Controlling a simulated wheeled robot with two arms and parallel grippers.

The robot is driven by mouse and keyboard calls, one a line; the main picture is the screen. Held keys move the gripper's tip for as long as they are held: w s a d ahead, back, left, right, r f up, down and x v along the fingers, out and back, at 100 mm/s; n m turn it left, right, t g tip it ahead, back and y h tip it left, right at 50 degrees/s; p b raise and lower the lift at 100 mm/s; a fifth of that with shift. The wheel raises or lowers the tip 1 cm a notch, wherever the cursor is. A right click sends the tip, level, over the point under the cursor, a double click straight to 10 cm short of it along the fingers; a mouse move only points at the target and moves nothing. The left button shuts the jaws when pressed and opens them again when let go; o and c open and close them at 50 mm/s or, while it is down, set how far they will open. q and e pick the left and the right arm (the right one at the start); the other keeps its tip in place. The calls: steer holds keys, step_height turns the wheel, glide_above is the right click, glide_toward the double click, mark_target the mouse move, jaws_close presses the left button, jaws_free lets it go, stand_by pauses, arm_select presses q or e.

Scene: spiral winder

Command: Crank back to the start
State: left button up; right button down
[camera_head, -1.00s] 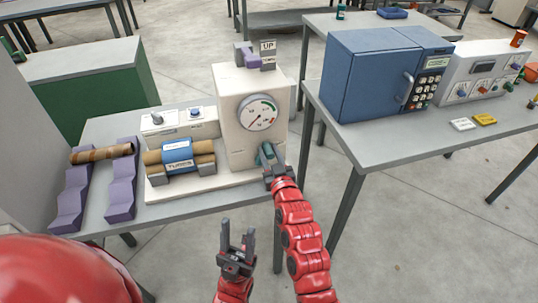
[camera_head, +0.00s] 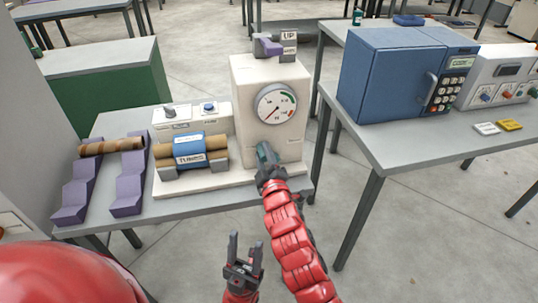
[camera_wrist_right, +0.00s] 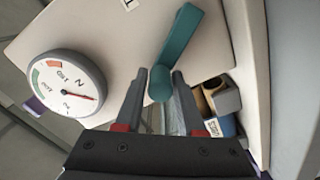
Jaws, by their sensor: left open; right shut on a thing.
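The winder is a cream housing (camera_head: 255,85) with a round dial (camera_head: 275,105) on its front; the dial also shows in the right wrist view (camera_wrist_right: 67,86). A teal crank (camera_wrist_right: 178,42) is on the housing front, below the dial in the head view. My right gripper (camera_head: 269,174) is shut on the crank handle (camera_head: 265,152); its fingers hide part of the handle. In the right wrist view the handle's end lies between the fingertips (camera_wrist_right: 160,80). My left gripper (camera_head: 245,246) is open and empty, low in front of the table.
A blue-banded pair of brown tubes (camera_head: 190,150) rests on the winder's base. A brown tube (camera_head: 111,147) lies across purple stepped racks (camera_head: 130,188) at left. A grey-and-purple piece (camera_head: 270,46) tops the housing beside an "UP" label. A blue oven-like box (camera_head: 395,75) stands on the right table.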

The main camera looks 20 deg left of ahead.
steer(key=f+n, duration=0.1)
steer(key=n, duration=0.1)
steer(key=a+f+n, duration=0.1)
steer(key=n, duration=0.1)
steer(key=shift+s+a+b, duration=0.15)
steer(key=shift+s+b, duration=0.25)
steer(key=shift+s+a+f+n, duration=0.15)
steer(key=shift+f+n, duration=0.15)
steer(key=shift+n, duration=0.45)
steer(key=shift+a+f+n, duration=0.15)
steer(key=shift+f+n, duration=0.15)
steer(key=shift+n, duration=0.45)
steer(key=c, duration=0.8)
jaws_free()
steer(key=shift+c, duration=0.2)
steer(key=shift+o, duration=1)
steer(key=shift+f, duration=0.1)
steer(key=shift+s, duration=0.1)
